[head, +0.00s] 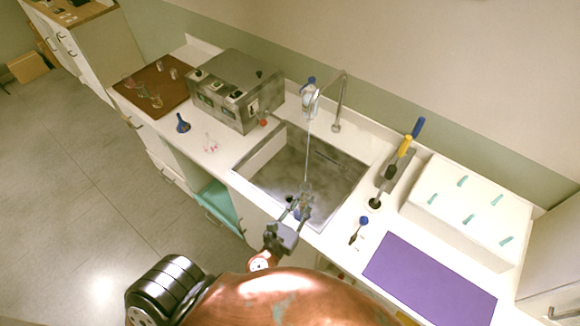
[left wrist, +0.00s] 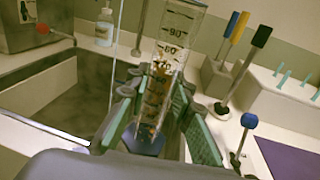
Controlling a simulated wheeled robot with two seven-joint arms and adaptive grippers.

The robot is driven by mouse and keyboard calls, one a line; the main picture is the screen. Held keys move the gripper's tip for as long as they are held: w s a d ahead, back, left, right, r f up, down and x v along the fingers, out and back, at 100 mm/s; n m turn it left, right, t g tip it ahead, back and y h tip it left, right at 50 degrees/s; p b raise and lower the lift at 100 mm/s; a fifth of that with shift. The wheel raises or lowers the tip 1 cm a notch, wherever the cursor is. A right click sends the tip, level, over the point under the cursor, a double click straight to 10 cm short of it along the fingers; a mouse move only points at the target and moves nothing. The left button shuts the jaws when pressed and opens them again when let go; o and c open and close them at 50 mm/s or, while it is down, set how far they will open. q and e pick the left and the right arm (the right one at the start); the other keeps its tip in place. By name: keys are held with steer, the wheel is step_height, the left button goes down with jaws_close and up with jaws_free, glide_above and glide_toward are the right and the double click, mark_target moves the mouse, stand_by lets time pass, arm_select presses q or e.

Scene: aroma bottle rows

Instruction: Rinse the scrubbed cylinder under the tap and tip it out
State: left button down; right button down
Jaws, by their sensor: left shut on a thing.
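My left gripper (head: 298,207) is over the front edge of the sink (head: 262,172), shut on a clear graduated cylinder (left wrist: 165,80). The cylinder has printed marks, brownish stains inside and a blue base (left wrist: 146,140); it stands nearly upright, tilted slightly in the left wrist view. The tap (head: 338,110) has a tall curved spout, and a thin water stream (head: 308,145) falls from it into the sink. In the left wrist view the stream (left wrist: 116,50) passes left of the cylinder, apart from it. My right gripper is out of view.
A grey metal box (head: 235,90) and a brown mat (head: 140,88) with glassware are left of the sink. A squeeze bottle (head: 308,88) stands behind it. Brushes in a holder (head: 393,172), a white peg box (head: 470,200) and a purple mat (head: 430,280) are to the right.

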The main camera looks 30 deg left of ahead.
arm_select(q)
steer(key=w+a+n+g+y+p, duration=0.1)
steer(key=a+y+p, duration=0.1)
steer(key=a+p, duration=0.2)
steer(key=w+a+f+n+g+y+p, duration=0.1)
steer(key=w+a+y+p, duration=0.1)
steer(key=a, duration=0.9)
steer(key=y+p, duration=0.1)
steer(key=p, duration=0.1)
steer(key=shift+w+n+g+p, duration=0.15)
steer(key=shift+n+g+p, duration=0.15)
steer(key=shift+n, duration=0.1)
steer(key=w+d+f+b, duration=0.1)
steer(key=w, duration=0.9)
steer(key=w+f, duration=0.2)
steer(key=w, duration=0.7)
steer(key=shift+w+d+b, duration=0.4)
